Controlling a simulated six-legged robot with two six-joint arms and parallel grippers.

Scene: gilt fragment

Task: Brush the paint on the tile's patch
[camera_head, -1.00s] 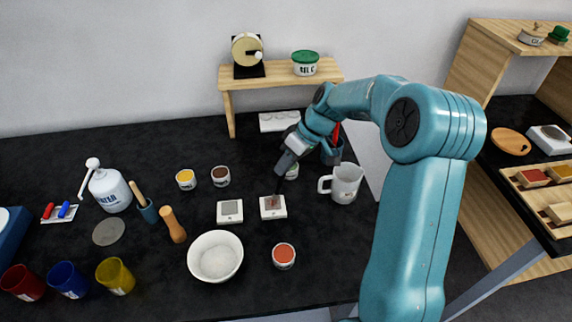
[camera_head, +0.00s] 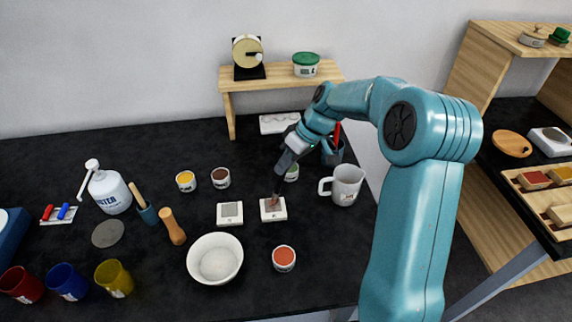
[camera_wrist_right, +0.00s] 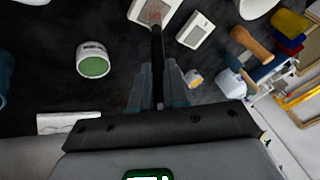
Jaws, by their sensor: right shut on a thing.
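Two white tiles with square patches lie on the black table. The right tile (camera_head: 267,214) has a reddish-brown patch, and it also shows at the top of the right wrist view (camera_wrist_right: 141,10). The left tile (camera_head: 230,222) has a grey patch. My right gripper (camera_head: 280,180) is above the right tile. It is shut on a thin dark brush (camera_wrist_right: 157,42), whose tip reaches down to the reddish patch; whether it touches is hard to tell. The brush's bristles are too small to make out. My left gripper is not in view.
Paint pots stand around the tiles: yellow (camera_head: 186,181), brown (camera_head: 221,177), red (camera_head: 284,258) and green (camera_wrist_right: 93,64). A white bowl (camera_head: 229,277) is at front left. A white mug (camera_head: 347,185) stands right of my gripper. A wooden shelf (camera_head: 285,81) is behind.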

